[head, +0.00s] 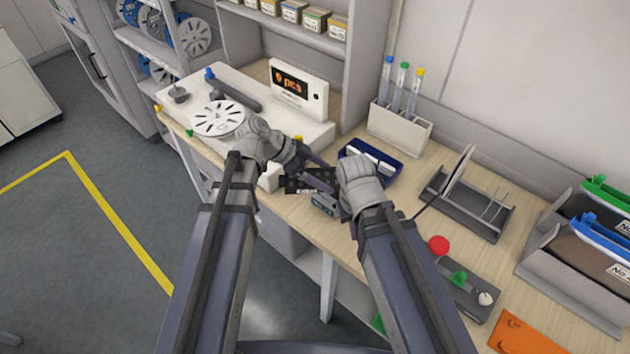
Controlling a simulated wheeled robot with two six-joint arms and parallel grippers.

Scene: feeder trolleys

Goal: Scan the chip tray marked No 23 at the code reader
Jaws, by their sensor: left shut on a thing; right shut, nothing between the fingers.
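A black chip tray (312,180) with small pockets is held over the bench in the middle of the head view. A pale label on its near edge is too small to read. My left gripper (302,163) is shut on the tray from its far left side. A small grey device with a teal display, which looks like the code reader (326,204), sits just below the tray in the picture; the gap between them cannot be judged. My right gripper (346,205) is shut and empty at the right of this device, its fingertips mostly hidden.
A white counter (303,92) with a reel stands at the back left. A blue bin (388,177), a tube holder (400,130) and a slotted grey rack (470,208) stand behind and right.

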